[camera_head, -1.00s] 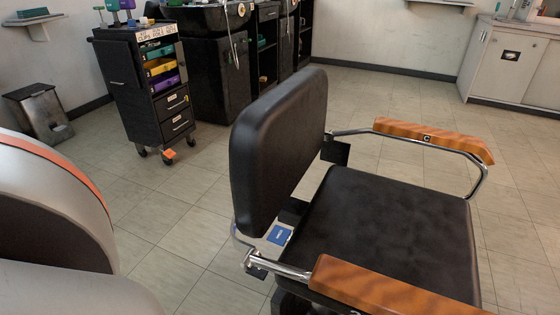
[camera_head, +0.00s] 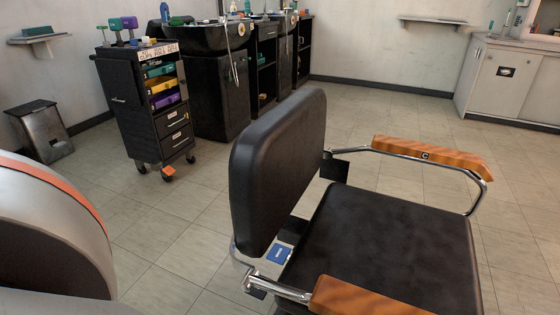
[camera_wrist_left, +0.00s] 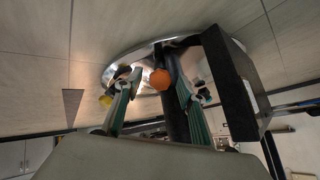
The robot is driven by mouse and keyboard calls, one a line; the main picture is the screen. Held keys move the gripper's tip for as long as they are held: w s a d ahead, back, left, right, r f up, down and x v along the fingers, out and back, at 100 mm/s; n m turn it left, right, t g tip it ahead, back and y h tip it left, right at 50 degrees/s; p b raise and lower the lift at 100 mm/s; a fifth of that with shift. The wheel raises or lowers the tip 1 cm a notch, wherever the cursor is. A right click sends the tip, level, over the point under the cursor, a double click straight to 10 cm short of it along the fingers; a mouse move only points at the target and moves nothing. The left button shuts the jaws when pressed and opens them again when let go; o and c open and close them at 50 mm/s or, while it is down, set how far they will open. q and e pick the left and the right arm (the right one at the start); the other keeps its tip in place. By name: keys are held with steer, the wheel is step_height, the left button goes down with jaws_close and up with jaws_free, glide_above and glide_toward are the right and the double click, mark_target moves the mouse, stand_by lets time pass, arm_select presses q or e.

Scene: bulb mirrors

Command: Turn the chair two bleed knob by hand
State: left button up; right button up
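The black salon chair (camera_head: 385,245) with chrome arms fills the middle and right of the head view. Its near backrest (camera_head: 280,165) is upright, and one wooden armrest bears a "C" (camera_head: 425,156). In the left wrist view, a round orange knob (camera_wrist_left: 160,79) shows in front of a dark post above a shiny round base (camera_wrist_left: 118,72). My left gripper (camera_wrist_left: 158,84) is open, its green-grey fingers spread on either side of the knob in that view. I cannot tell whether either finger touches it. My right gripper is not in view.
A black bar or plate (camera_wrist_left: 230,85) stands close to the right finger. A small yellow part (camera_wrist_left: 105,100) shows beside the left finger. In the head view, a trolley (camera_head: 145,105) and black cabinets (camera_head: 215,95) stand at the back. Tiled floor (camera_head: 180,225) is clear left of the chair.

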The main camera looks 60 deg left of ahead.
arm_select(q)
steer(key=p+v, duration=0.2)
steer(key=v, duration=0.3)
steer(key=shift+s+r, duration=0.15)
steer(key=shift+r, duration=0.05)
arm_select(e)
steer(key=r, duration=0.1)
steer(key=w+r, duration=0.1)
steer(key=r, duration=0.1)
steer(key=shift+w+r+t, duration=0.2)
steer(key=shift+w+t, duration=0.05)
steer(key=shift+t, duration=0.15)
arm_select(q)
steer(key=v, duration=1.2)
